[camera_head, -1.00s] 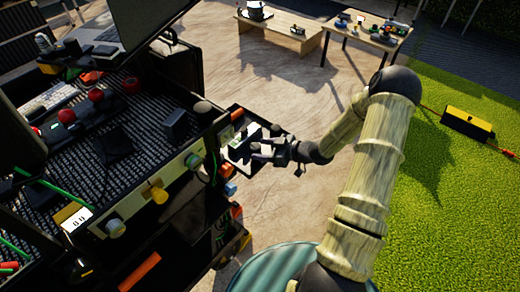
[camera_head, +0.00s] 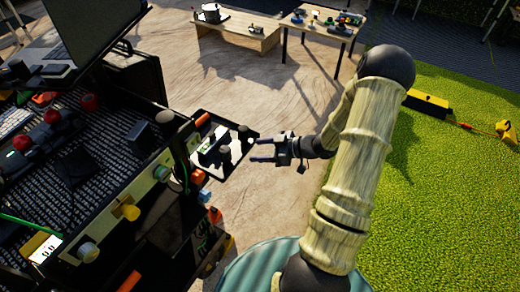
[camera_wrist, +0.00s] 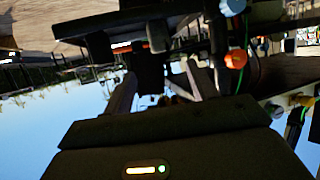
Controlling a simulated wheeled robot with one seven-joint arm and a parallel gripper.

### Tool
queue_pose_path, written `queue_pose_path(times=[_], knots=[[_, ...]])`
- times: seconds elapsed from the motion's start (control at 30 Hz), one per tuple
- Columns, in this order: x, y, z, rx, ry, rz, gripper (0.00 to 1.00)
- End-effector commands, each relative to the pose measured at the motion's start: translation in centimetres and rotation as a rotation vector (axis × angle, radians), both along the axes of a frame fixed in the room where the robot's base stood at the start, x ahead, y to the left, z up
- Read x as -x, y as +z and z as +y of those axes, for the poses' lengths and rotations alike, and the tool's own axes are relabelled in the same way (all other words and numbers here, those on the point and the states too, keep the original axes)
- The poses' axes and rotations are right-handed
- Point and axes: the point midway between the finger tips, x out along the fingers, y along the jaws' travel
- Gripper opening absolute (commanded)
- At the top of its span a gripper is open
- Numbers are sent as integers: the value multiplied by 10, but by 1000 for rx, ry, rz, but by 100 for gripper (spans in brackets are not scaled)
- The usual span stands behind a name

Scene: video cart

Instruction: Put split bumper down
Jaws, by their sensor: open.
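A small dark object with a pale patch, seemingly the split bumper (camera_head: 225,153), rests on the small black side tray (camera_head: 205,182) of the cart. Its exact outline is hard to tell among the other dark parts there. My gripper (camera_head: 256,149) is just right of the tray, fingers pointing left towards it, open and empty. In the wrist view the two fingers of my gripper (camera_wrist: 158,80) stand apart. Dark shapes show beyond them, too dim to name.
The cart (camera_head: 110,225) fills the left, with knobs on its front edge, red buttons and a laptop (camera_head: 55,55) on top. Two wooden tables (camera_head: 235,36) stand at the back. A yellow box (camera_head: 428,103) lies on the grass at right. Bare paving lies between.

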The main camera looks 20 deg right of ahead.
Motion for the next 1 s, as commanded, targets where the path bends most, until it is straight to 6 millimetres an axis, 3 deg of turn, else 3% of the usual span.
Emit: queue_pose_path(times=[0.33, 0.53, 0.67, 0.87, 1.0], knots=[[-6, 1, 1, 38, -23, 17, 58], [-26, 12, 4, 229, -165, 119, 58], [-28, 27, 4, 373, -304, 213, 58], [-5, 58, 12, 509, -521, 374, 58], [30, 81, 27, 538, -656, 505, 58]])
